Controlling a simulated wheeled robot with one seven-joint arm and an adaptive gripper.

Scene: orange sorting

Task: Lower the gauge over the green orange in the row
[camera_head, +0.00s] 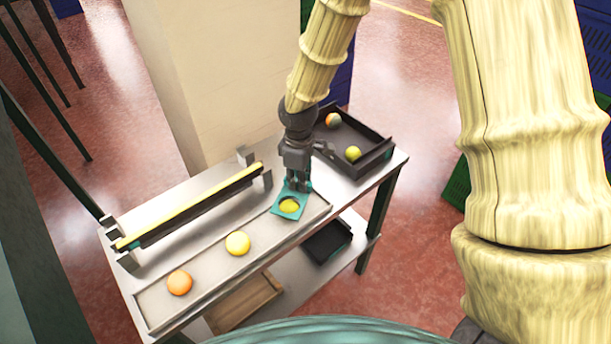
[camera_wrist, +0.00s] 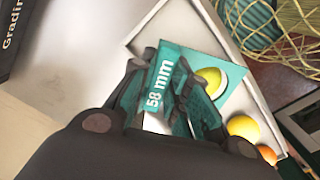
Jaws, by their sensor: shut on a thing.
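My gripper (camera_head: 298,182) is shut on the teal gauge (camera_head: 281,208), a flat plate with a round hole and a white "58 mm" label in the wrist view (camera_wrist: 160,82). The green orange (camera_head: 289,205), yellow-green here, shows through the hole at the right end of the row; it also shows in the wrist view (camera_wrist: 209,79). I cannot tell whether the plate is around the fruit or just above it. A yellow orange (camera_head: 238,243) and an orange one (camera_head: 179,282) lie apart to its left in the shallow tray (camera_head: 210,265).
A black crate (camera_head: 374,163) with two fruits (camera_head: 353,153) stands at the table's right end. A yellow-topped bar (camera_head: 190,205) on grey brackets runs behind the tray. A lower shelf holds a dark tray (camera_head: 327,241) and a wooden one (camera_head: 243,301).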

